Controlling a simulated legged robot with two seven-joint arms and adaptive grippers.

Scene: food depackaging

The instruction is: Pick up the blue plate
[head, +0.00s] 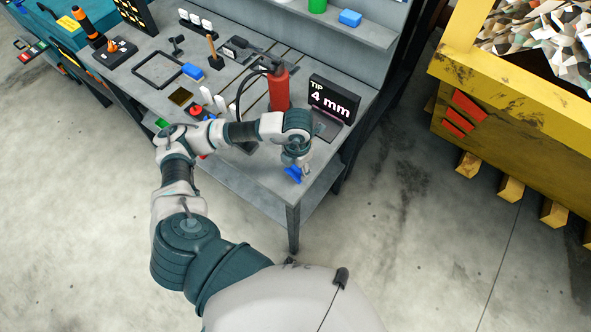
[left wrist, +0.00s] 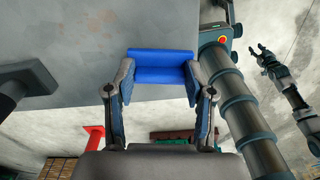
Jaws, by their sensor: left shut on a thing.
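The blue plate (head: 292,175) is at the front right corner of the workbench, partly hidden by my left gripper (head: 300,165) in the head view. In the left wrist view, the blue plate (left wrist: 163,66) spans the gap between the two fingers of my left gripper (left wrist: 160,90), which is shut on it. Whether it touches the bench top is hard to tell. My right gripper (left wrist: 263,56) shows small at the right of the left wrist view, its fingers apart and empty.
The grey workbench (head: 330,175) holds a red fire extinguisher (head: 279,88), a black sign reading "TIP 4 mm" (head: 333,99) and several tools behind my left arm. A yellow bin (head: 510,110) stands at the right. The concrete floor between them is clear.

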